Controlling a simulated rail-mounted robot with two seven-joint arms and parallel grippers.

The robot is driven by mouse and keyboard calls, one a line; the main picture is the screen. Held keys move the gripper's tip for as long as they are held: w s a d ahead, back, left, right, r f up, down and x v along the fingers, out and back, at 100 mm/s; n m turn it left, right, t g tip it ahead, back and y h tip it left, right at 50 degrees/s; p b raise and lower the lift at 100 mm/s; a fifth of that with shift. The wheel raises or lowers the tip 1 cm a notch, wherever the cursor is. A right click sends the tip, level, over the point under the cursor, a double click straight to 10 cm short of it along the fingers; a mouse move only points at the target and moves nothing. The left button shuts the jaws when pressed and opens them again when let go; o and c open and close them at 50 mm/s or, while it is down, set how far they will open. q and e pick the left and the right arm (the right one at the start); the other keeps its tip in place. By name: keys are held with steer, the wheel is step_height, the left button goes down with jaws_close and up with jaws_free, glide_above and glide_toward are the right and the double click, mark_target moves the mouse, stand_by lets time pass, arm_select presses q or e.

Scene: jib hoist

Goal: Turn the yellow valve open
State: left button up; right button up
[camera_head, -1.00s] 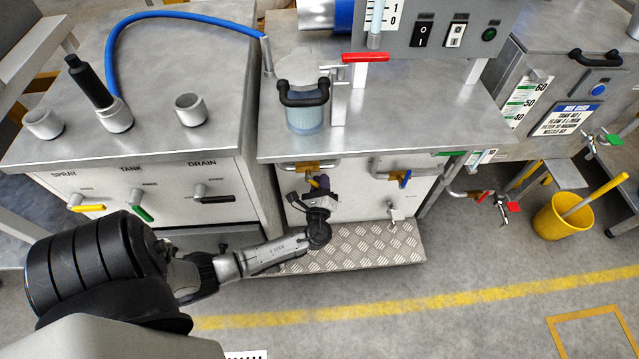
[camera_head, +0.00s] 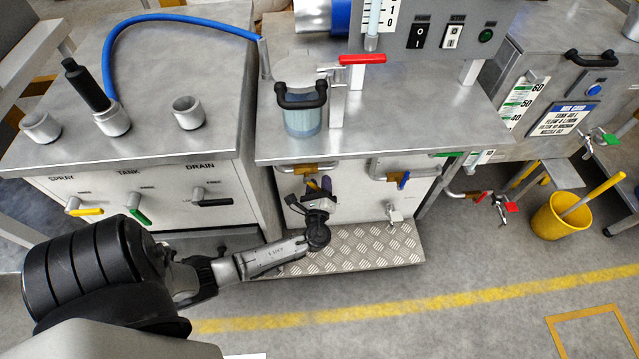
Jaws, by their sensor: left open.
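A yellow lever valve (camera_head: 88,212) is on the left cabinet's front, under the SPRAY label, its handle lying horizontal. A green lever (camera_head: 141,215) and a black lever (camera_head: 215,202) are beside it. My left gripper (camera_head: 319,187) is open, well to the right of the yellow lever, at the middle cabinet's front panel. It is just below a brass-bodied valve (camera_head: 304,169) on a pipe. A small purple part shows at the jaws; the gripper partly hides this area, so I cannot tell contact. My right gripper is not in view.
A blue-handled valve (camera_head: 404,180) is on the same panel to the right. A treadplate step (camera_head: 365,245) juts out below. A yellow bucket (camera_head: 560,217) stands on the floor at right. A blue hose (camera_head: 180,18) arches over the left cabinet.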

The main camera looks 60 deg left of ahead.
arm_select(q)
steer(key=p+v, duration=0.4)
steer(key=v, duration=0.9)
steer(key=shift+s+d, duration=0.2)
steer(key=shift+d, duration=0.15)
